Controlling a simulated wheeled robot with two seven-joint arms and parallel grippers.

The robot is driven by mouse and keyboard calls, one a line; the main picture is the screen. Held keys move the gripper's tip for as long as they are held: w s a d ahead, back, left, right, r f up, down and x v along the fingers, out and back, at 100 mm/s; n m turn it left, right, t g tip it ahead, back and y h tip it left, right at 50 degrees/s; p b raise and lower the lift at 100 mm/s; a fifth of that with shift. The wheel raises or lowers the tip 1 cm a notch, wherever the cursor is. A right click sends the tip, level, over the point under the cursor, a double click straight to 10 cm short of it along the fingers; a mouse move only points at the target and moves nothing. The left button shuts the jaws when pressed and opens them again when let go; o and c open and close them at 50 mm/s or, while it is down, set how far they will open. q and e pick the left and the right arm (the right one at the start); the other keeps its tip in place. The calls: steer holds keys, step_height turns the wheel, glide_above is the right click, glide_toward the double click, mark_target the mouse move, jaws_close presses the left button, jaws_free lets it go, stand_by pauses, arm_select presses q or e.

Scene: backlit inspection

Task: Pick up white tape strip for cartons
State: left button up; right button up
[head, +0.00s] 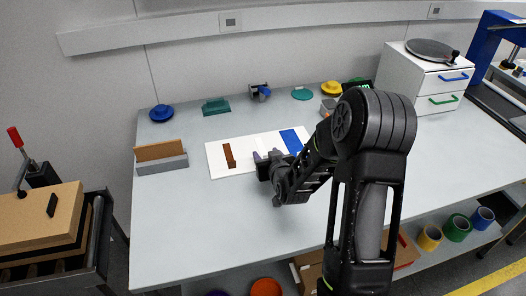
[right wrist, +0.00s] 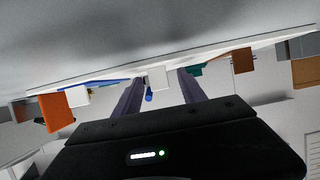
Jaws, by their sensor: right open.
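A pale panel (head: 217,168) lies on the grey table, with a brown strip (head: 229,156) and a blue strip (head: 291,141) on it. My right gripper (head: 266,155) is low over the panel between these strips, its fingers apart. In the right wrist view, a small white piece (right wrist: 158,76) shows between the two open fingers (right wrist: 160,88); it looks like the white tape strip. I cannot tell if the fingers touch it. In the head view the white strip hardly stands out from the panel. My left gripper is out of view.
A brown-and-grey block (head: 162,168) stands left of the panel. A blue dish (head: 161,113), a teal holder (head: 215,107) and a yellow piece (head: 331,88) stand along the back. A white drawer unit (head: 425,80) is at the back right. The front left of the table is clear.

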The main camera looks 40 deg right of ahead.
jaws_close()
stand_by(0.4)
step_height(320, 180, up, 10)
steer(key=shift+r, duration=0.1)
stand_by(0.5)
stand_by(0.5)
steer(key=a+f+n+y, duration=0.2)
steer(key=a+n+y, duration=0.1)
steer(key=a, duration=2)
steer(key=shift+s+a+f+n+t+y, duration=0.2)
steer(key=shift+n+t+y, duration=0.2)
steer(key=shift+y, duration=0.3)
